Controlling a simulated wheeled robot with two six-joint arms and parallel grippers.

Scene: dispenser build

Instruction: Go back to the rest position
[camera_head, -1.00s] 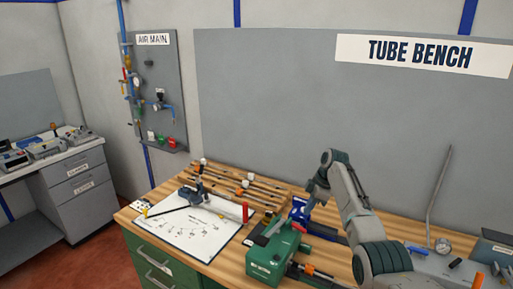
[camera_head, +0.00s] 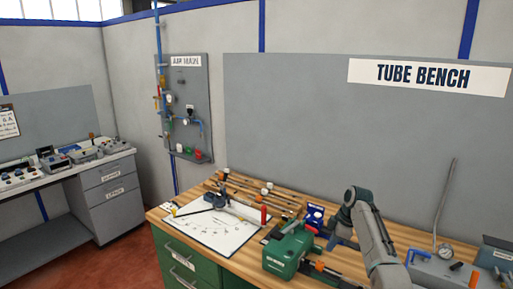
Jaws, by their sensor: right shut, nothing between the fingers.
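My right arm comes in from the lower right, bent at a grey-green joint above the wooden bench (camera_head: 215,250). My right gripper (camera_head: 336,243) hangs below that joint, at the right of the green machine (camera_head: 288,250) and near the blue fixture (camera_head: 315,215). Its fingers are small and partly lost against the things behind; it is shut and holds nothing. I cannot tell its exact height over the bench. My left gripper is not in view.
A white sheet (camera_head: 215,232) with a drawing lies on the bench's left part, a blue tool on it. Rods (camera_head: 250,188) lie behind. A gauge (camera_head: 445,250) and a bent grey tube (camera_head: 443,205) stand at right. Another workbench (camera_head: 110,163) is at far left; red floor lies between.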

